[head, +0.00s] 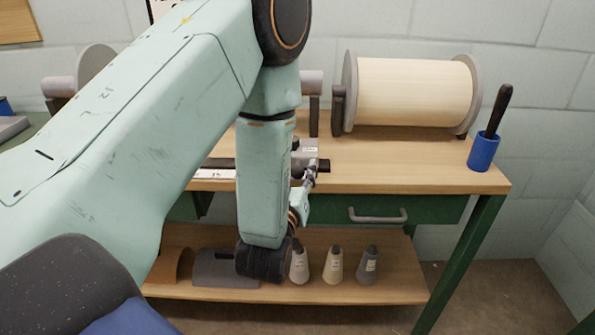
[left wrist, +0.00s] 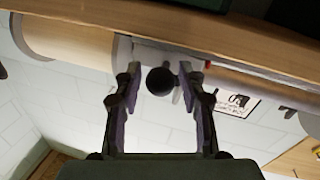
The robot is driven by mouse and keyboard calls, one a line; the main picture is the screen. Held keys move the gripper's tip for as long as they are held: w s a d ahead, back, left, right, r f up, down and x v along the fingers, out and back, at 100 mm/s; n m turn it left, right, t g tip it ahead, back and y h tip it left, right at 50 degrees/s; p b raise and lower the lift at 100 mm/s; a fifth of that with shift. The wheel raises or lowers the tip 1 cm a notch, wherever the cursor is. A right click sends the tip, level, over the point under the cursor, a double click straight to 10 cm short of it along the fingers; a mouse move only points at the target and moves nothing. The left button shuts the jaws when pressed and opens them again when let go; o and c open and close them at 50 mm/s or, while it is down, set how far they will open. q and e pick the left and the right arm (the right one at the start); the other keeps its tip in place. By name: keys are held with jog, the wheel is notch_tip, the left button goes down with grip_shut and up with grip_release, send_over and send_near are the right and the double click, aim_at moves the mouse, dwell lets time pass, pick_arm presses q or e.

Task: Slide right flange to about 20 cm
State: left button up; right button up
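A pale wound roll (head: 415,92) lies at the back of the bench, with a grey flange at its left end (head: 349,92) and another at its right end (head: 472,95). Farther left, another grey flange (head: 95,62) shows; my arm hides much between. A white scale strip (head: 214,174) lies on the bench. My left gripper (head: 311,174) is near the bench's front, beside a small labelled grey part (head: 309,148). In the left wrist view its fingers (left wrist: 160,76) are apart, with a round black knob (left wrist: 160,81) between them; contact is unclear. My right gripper is not in view.
A blue cup (head: 483,151) with a black-handled tool stands at the bench's right end. A drawer with a grey handle (head: 378,216) is below. Several cones, one dark grey (head: 369,265), stand on the lower shelf (head: 400,290).

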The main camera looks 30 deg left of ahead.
pick_arm(q)
grip_shut()
jog(key=shift+f, duration=0.1)
dwell(0.4)
jog(key=shift+w, duration=0.1)
